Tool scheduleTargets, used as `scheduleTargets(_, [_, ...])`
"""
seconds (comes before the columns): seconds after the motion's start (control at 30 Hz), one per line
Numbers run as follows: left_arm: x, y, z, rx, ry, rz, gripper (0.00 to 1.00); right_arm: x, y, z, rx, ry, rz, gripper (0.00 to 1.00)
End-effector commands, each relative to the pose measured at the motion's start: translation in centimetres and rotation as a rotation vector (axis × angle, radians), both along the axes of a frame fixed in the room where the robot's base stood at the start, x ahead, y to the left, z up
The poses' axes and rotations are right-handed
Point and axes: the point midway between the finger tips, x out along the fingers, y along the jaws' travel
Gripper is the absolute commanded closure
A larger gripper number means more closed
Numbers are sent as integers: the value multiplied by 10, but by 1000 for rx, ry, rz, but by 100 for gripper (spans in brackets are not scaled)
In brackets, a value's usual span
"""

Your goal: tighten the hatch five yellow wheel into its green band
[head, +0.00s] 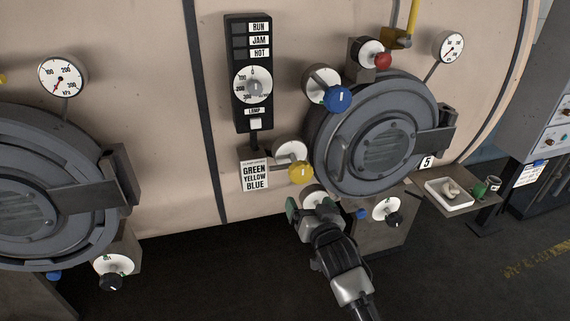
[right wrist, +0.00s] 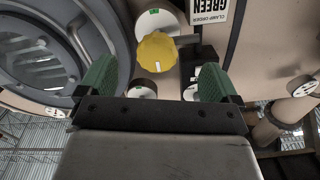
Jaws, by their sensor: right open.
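The hatch five yellow wheel (head: 300,172) sits at the lower left of the round grey hatch (head: 378,140) labelled 5. Its white dial (head: 290,151) is partly hidden behind it. In the right wrist view, the yellow wheel (right wrist: 157,52) carries a white pointer mark, and a small green mark shows on the white dial (right wrist: 153,20) behind it. My right gripper (head: 312,206) is open and empty, just below the yellow wheel in the head view. In the right wrist view its green fingers (right wrist: 155,82) stand apart on either side, short of the wheel. My left gripper is out of view.
A blue wheel (head: 338,98) and a red wheel (head: 383,60) sit above the yellow one around the hatch. A black knob (head: 393,219) is at the lower right. A sign (head: 256,175) reads green, yellow, blue. A small shelf (head: 470,205) stands right.

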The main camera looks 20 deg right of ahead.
Motion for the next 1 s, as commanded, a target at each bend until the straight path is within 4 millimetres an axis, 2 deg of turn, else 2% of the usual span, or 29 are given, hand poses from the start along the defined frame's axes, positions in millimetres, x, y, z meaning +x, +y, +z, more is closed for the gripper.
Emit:
scheduleTargets(0.03, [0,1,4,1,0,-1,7,0,-1,17,7,-24,-2,7])
scheduleTargets(0.13, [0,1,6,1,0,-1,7,3,-1,28,14,-45,-5,7])
scheduleTargets(0.27, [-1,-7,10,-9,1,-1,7,16,-1,29,15,-45,-5,7])
scheduleTargets(0.47, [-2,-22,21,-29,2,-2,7,52,1,30,14,-44,-4,7])
scheduleTargets(0.7, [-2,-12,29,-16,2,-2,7,90,2,28,14,-43,-4,7])
scheduleTargets(1.0, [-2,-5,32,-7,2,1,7,108,3,26,14,-43,-4,7])
